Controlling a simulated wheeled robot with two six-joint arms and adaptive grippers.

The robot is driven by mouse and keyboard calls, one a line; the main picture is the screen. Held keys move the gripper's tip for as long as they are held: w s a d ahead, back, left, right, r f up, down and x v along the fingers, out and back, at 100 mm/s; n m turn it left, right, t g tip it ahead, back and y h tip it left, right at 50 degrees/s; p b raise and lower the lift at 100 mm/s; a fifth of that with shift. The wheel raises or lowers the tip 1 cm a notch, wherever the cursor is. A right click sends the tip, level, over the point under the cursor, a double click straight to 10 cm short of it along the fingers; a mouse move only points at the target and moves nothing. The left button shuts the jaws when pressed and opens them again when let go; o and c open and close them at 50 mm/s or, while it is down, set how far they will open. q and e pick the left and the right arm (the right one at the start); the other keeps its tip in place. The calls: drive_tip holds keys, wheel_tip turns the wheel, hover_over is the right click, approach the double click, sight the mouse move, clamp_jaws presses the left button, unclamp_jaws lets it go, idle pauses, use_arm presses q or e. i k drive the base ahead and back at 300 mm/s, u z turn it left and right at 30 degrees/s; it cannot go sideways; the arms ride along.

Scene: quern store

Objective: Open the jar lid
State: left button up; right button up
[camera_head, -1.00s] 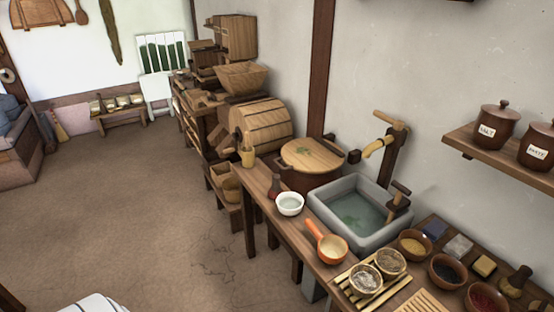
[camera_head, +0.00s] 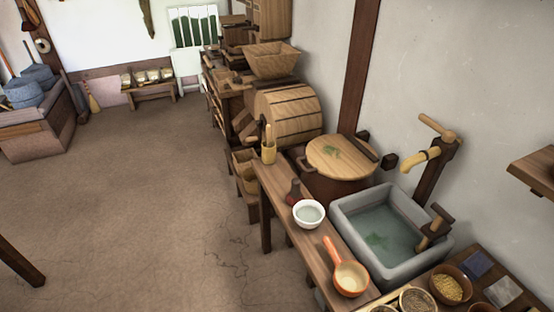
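A large brown round jar (camera_head: 335,188) stands beside the counter, against the wall. A round wooden lid (camera_head: 338,157) with a green leafy mark lies on top of it and covers its mouth. A dark bar lies at the lid's right edge, close to the wall. Neither of my grippers is in view. The labelled small jars on the wall shelf are out of view now.
A grey stone basin (camera_head: 352,220) of water stands right of the counter (camera_head: 320,255). A white bowl (camera_head: 309,214) and an orange ladle (camera_head: 345,270) sit on the counter. A wooden barrel (camera_head: 287,117) stands behind the jar. A bare shelf end (camera_head: 535,172) juts from the right wall. Open floor lies left.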

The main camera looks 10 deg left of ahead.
sight(345, 157)
drive_tip(key=k, duration=0.5)
drive_tip(key=u, duration=0.85)
drive_tip(key=i, duration=2.15)
drive_tip(key=z, duration=2.9)
